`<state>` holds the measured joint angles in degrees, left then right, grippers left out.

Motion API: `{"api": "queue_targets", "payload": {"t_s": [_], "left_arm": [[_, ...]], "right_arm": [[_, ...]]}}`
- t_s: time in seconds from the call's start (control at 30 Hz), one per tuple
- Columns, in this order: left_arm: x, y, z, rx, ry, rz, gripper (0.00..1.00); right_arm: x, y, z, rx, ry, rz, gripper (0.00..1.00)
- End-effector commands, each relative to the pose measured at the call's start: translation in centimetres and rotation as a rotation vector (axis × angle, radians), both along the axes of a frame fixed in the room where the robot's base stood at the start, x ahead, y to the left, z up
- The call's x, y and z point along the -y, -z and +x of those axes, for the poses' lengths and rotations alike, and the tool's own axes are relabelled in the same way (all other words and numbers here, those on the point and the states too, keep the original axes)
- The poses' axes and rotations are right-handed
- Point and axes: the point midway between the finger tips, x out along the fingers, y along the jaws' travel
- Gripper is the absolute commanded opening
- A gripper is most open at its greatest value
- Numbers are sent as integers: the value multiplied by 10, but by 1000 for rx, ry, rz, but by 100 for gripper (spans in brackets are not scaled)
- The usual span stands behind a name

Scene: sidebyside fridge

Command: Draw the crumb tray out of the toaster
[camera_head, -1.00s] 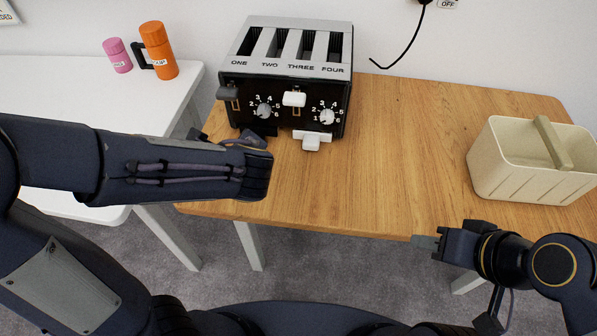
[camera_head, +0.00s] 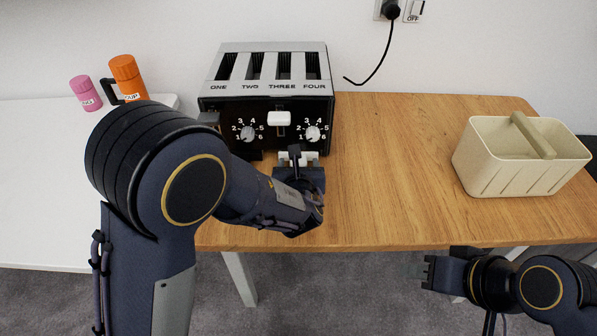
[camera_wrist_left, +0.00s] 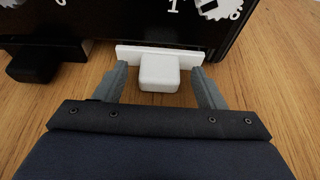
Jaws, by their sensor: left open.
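The black and silver toaster (camera_head: 268,120) stands at the back of the wooden table. A white tray front with a block-shaped knob (camera_wrist_left: 158,72) sits low on its front, under the right dial; part of it shows in the head view (camera_head: 312,156). A black tray front (camera_wrist_left: 36,62) is low on the left, partly hidden in the head view. My left gripper (camera_wrist_left: 160,78) is open, one finger on each side of the white knob, with visible gaps. My right gripper (camera_head: 424,273) is empty at the table's front edge; its finger opening is unclear.
A beige basket with a handle (camera_head: 490,170) stands on the right of the table. An orange cup (camera_head: 128,75) and a pink one (camera_head: 86,93) are on the white table (camera_head: 50,190). A black cord (camera_head: 378,62) hangs behind. The middle of the wooden table is clear.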

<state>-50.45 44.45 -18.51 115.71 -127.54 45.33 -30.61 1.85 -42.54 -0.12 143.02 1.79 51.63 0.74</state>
Motion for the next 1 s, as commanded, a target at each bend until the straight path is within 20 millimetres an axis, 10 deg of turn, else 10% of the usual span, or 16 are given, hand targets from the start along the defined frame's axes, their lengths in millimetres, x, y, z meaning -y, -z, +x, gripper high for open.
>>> {"api": "queue_targets", "payload": {"t_s": [0.33, 0.73, 0.77, 1.0], "left_arm": [[-1, 2, 5, -1, -1, -1, 64], [0, 2, 5, -1, -1, -1, 13], [0, 2, 5, -1, -1, -1, 35], [0, 2, 4, -1, -1, -1, 11]], "right_arm": [[0, 0, 0, 0, 0, 0, 36], [0, 0, 0, 0, 0, 0, 36], [0, 0, 0, 0, 0, 0, 36], [0, 0, 0, 0, 0, 0, 36]]}}
